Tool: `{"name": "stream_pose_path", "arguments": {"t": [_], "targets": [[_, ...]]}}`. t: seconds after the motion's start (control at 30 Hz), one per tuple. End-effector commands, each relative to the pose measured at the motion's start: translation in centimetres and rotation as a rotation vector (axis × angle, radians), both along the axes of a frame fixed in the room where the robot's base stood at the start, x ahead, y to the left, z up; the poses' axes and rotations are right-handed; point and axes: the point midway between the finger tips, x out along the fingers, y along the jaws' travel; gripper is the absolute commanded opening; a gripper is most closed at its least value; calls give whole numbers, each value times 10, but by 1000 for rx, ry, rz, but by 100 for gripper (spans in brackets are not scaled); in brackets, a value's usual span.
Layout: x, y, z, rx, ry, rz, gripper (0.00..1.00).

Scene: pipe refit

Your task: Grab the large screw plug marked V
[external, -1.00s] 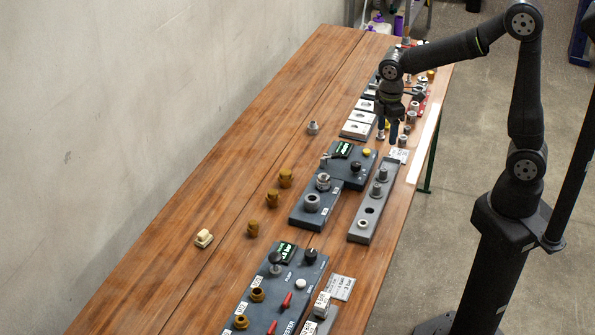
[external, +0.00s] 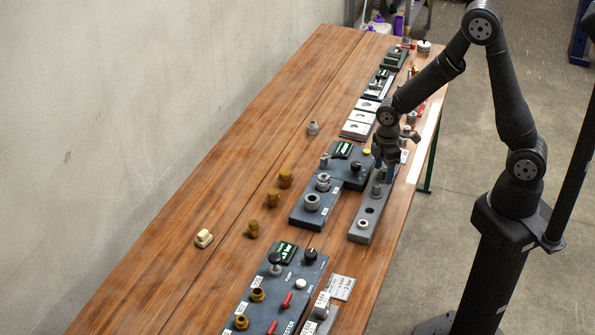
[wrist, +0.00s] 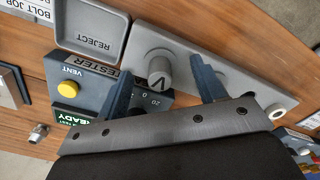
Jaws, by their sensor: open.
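The large screw plug marked V (wrist: 160,67) stands upright on the grey rack bar (wrist: 190,50), a grey cylinder with a black V on its top. In the wrist view my gripper (wrist: 161,75) is open, one finger on each side of the plug with gaps showing; nothing is held. In the external view my gripper (external: 384,172) is low over the far part of the rack bar (external: 360,236), hiding part of it. A grey plug (external: 377,189) shows just in front of the fingers; I cannot tell there whether it is V.
The tester (wrist: 85,88) with its yellow vent button lies beside the bar. A grey reject tray (wrist: 91,27) sits near the bar's end. A small ring-topped part (external: 362,224) and an empty hole are at the bar's near end. The wood table's left side is mostly clear.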

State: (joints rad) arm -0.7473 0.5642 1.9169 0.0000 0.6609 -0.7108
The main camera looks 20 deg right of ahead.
Motion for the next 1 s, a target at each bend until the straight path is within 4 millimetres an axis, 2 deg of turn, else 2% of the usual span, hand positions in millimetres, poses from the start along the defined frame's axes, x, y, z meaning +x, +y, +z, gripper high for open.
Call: {"name": "stream_pose_path", "arguments": {"t": [0.1,0.33,0.57,1.0], "targets": [[0,0,-7,0,0,0,63],[0,0,-7,0,0,0,61],[0,0,-7,0,0,0,16],[0,0,-4,1,-1,0,15]]}}
